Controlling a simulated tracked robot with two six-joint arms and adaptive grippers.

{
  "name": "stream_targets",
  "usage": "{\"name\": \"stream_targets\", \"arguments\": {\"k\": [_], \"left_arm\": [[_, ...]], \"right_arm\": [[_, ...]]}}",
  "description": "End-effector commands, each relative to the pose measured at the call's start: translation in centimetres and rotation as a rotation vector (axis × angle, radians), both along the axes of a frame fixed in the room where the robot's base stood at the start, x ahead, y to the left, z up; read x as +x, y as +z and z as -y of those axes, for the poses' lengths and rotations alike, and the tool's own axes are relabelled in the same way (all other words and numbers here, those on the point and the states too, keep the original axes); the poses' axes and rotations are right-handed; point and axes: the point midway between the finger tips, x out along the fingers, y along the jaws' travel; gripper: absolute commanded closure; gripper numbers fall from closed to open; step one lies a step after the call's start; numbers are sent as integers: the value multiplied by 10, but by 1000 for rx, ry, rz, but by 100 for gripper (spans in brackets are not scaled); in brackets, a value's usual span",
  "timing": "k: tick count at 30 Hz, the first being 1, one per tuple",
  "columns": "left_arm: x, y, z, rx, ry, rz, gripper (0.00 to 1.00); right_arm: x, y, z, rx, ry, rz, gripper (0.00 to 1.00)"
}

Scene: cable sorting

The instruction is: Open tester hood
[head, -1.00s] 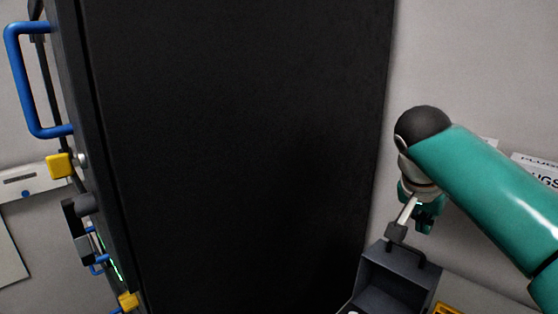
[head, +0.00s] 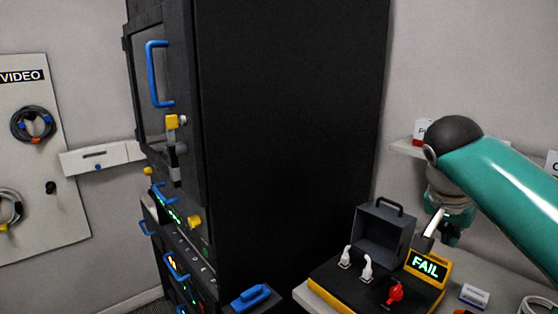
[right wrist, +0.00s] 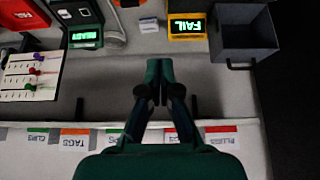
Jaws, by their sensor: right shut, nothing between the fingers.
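The tester has a dark base, a yellow display box (head: 428,265) reading FAIL, white plugs (head: 366,268) and a red knob (head: 395,293). Its grey hood (head: 383,232) stands raised at the back, hollow side showing, with a dark handle (head: 390,203) on top. In the right wrist view the hood (right wrist: 243,32) is at the upper right, its handle (right wrist: 240,66) toward the shelf. My right gripper (head: 446,238) is behind and right of the hood. In the right wrist view its fingers (right wrist: 159,68) are together, empty and apart from the handle. My left gripper is out of view.
A tall black cabinet (head: 285,130) with blue handles (head: 157,74) fills the middle left. A shelf with labelled bins (right wrist: 75,138) runs along the wall behind the bench. Another device (right wrist: 84,36) with a green display is at the upper left in the right wrist view.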

Motion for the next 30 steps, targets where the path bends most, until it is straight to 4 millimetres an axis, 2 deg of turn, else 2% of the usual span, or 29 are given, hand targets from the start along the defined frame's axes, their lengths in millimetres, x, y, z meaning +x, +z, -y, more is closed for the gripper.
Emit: {"name": "stream_targets", "arguments": {"k": [2,8,11,17,20,23,24,26,27,30], "left_arm": [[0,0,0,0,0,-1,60],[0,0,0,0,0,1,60],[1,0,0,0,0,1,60],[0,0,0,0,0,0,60],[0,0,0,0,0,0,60],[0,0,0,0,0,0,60],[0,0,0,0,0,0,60],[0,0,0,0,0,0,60],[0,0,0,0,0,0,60],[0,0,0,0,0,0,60]], "right_arm": [[1,-4,-1,-1,6,-6,100],[22,-43,-19,5,121,-52,100],[31,-66,-29,11,183,-77,100],[46,-129,-54,46,333,-138,100],[50,-174,-70,80,425,-177,100],[46,-233,-91,138,534,-223,100],[41,-261,-100,170,581,-242,100],[29,-304,-115,225,648,-266,100],[19,-331,-125,264,687,-278,100],[-16,-396,-148,367,764,-298,100]]}}
